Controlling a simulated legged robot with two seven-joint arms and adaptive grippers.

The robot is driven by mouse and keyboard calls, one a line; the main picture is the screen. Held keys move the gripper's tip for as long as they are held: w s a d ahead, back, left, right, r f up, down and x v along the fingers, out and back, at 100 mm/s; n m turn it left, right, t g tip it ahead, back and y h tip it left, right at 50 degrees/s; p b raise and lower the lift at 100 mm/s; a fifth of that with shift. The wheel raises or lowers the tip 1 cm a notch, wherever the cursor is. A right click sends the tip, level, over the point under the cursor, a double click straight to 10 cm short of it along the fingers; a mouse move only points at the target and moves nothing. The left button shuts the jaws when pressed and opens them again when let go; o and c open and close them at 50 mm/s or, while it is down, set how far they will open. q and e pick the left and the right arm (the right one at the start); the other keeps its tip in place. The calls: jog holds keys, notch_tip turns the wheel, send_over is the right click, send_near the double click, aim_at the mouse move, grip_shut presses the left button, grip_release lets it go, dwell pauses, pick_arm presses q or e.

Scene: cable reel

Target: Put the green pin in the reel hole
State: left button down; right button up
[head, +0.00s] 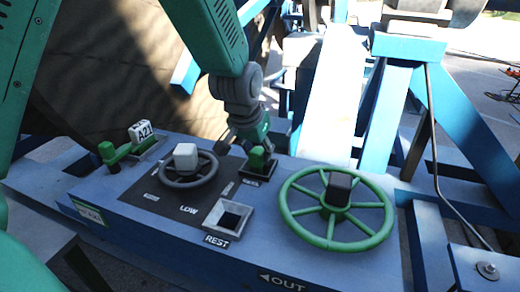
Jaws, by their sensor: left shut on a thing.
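My left gripper (250,146) reaches down from the top to the back edge of the blue console. It is shut on the green pin (258,158), a small green block-like piece. The pin stands at a small dark square socket (252,171) with a label too small to read; how deep it sits is hidden. A second square socket, marked REST (233,214), is open and empty in front of it. The reel hole cannot be made out. My right gripper is out of view.
A green handwheel (290,212) stands to the right and a smaller grey handwheel (187,182) to the left. A green lever (112,154) and a white A21 block (140,132) are at the far left. Blue frame beams (455,120) rise behind on the right.

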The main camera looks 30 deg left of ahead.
pick_arm(q)
jog(key=shift+a, duration=0.1)
jog(key=c, duration=1)
grip_release()
jog(key=shift+r, duration=0.1)
jog(key=v, duration=1.2)
